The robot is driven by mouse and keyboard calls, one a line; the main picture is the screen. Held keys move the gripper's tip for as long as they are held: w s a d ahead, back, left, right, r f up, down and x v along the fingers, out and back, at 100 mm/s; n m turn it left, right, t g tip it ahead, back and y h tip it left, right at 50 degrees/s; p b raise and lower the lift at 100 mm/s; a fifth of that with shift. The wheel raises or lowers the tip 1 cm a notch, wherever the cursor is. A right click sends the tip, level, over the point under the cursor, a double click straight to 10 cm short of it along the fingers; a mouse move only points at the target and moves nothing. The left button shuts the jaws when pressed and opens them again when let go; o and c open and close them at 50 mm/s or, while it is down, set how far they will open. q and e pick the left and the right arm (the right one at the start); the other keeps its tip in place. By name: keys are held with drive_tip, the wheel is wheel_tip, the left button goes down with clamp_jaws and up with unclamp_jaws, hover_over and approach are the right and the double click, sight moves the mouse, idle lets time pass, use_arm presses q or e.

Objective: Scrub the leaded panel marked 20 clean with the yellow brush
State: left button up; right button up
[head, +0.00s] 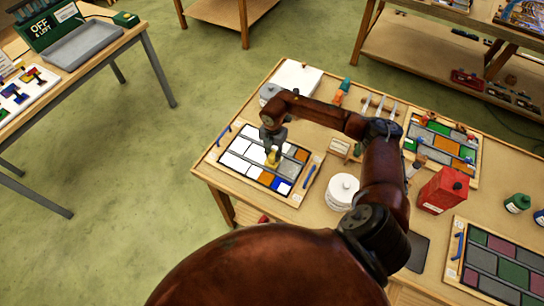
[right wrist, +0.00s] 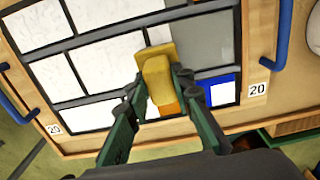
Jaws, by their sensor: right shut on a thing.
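The leaded panel marked 20 (head: 237,146) lies flat in a wooden frame with blue handles, at the left of the workbench. Most of its panes look white, with a few orange, grey and blue ones on the right and near side. My right gripper (head: 273,143) is shut on the yellow brush (head: 273,160), over the middle-right of the panel. In the right wrist view the gripper (right wrist: 157,88) holds the brush (right wrist: 157,75) between green fingers, by a partly covered orange pane (right wrist: 169,108). Whether the bristles touch the glass is unclear. My left gripper is out of view.
Two other leaded panels (head: 441,142) (head: 503,262) lie farther right, near green bottles (head: 517,203). A white box (head: 297,77) sits at the back. My arm crosses above the bench.

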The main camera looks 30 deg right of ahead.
drive_tip(key=shift+d, duration=0.1)
drive_tip(key=shift+w+d+b, duration=0.3)
drive_tip(key=shift+w+d, duration=0.05)
drive_tip(key=shift+d, duration=0.3)
drive_tip(key=shift+w+d+b, duration=0.3)
drive_tip(key=shift+d, duration=0.3)
drive_tip(key=shift+d, duration=0.1)
drive_tip(key=shift+w+d+b, duration=0.3)
drive_tip(key=shift+w+d, duration=0.05)
drive_tip(key=shift+d, duration=0.3)
drive_tip(key=shift+w+d+b, duration=0.3)
drive_tip(key=shift+w+d, duration=0.05)
drive_tip(key=shift+d, duration=0.25)
drive_tip(key=shift+d, duration=0.1)
drive_tip(key=shift+w+d+b, duration=0.35)
drive_tip(key=shift+d, duration=0.25)
drive_tip(key=shift+w+d+b, duration=0.3)
drive_tip(key=shift+w+d, duration=0.05)
drive_tip(key=shift+d, duration=0.25)
drive_tip(key=shift+d, duration=0.15)
drive_tip(key=shift+w+d+b, duration=0.35)
drive_tip(key=shift+d, duration=0.3)
drive_tip(key=shift+w+d+b, duration=0.35)
drive_tip(key=shift+d, duration=0.25)
